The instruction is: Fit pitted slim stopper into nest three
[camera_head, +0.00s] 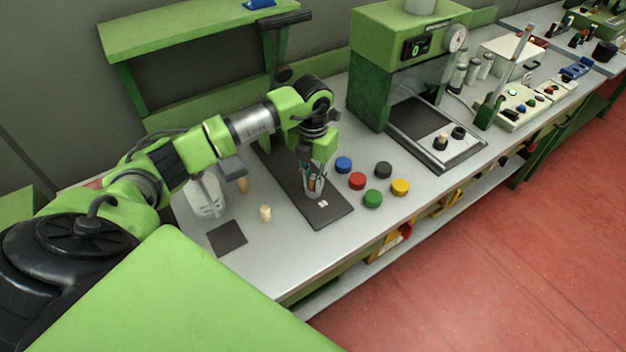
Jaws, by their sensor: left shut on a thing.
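My left gripper (313,184) is low over a long dark board (335,212) on the bench, pointing down. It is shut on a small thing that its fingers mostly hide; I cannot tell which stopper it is. A short pale stopper (265,213) stands on the bench to the left of the board. Small white marks (323,203) show on the board near the gripper. Pits and nest numbers are too small to make out. My right gripper is out of view.
Blue (343,164), red (357,181), black (383,170), green (373,198) and yellow (400,187) round pieces lie right of the board. A green press (371,85) stands behind them, with a metal-edged tray (462,158). A dark square mat (227,238) lies at the front left.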

